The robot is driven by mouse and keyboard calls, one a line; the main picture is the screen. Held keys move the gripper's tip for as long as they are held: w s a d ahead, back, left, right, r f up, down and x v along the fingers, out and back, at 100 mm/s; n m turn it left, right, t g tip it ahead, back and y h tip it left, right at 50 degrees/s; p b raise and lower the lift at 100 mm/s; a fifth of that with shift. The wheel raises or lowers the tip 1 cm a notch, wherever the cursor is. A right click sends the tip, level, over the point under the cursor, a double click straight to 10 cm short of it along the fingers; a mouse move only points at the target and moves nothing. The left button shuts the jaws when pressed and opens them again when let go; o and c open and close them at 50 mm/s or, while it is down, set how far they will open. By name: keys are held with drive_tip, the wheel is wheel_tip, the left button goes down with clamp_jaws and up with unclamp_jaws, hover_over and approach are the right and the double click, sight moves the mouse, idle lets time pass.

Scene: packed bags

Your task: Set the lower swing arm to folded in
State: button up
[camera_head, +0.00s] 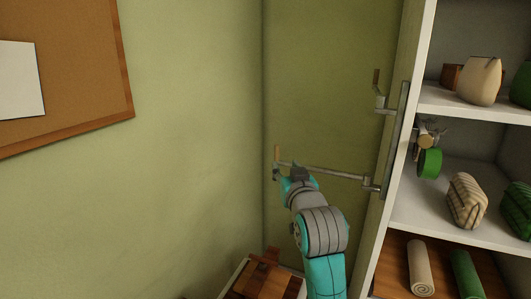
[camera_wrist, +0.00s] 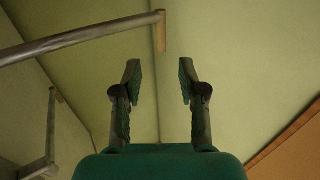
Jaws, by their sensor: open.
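The lower swing arm (camera_head: 325,171) is a thin grey metal bar hinged to the upright rail at the cabinet's side. It reaches out leftward across the green wall, with an upright wooden peg (camera_head: 277,153) at its free end. In the wrist view, which looks upside down, the lower arm (camera_wrist: 85,36) crosses the top left, and its peg (camera_wrist: 161,35) hangs beyond the fingertips. My gripper (camera_wrist: 160,72) is open and empty, near the free end of the bar. In the head view my own wrist partly hides the fingers (camera_head: 286,178).
The upper swing arm (camera_head: 379,100) sits higher on the same rail (camera_head: 397,135), looking short from here. A white cabinet (camera_head: 455,107) with bags and rolls stands at right. A cork board (camera_head: 75,60) hangs at left. A wooden item (camera_head: 265,280) lies below.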

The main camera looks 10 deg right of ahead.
sight(277, 152)
drive_tip(key=w, duration=1)
drive_tip(key=shift+w+d+r, duration=0.15)
drive_tip(key=shift+w, duration=0.25)
clamp_jaws()
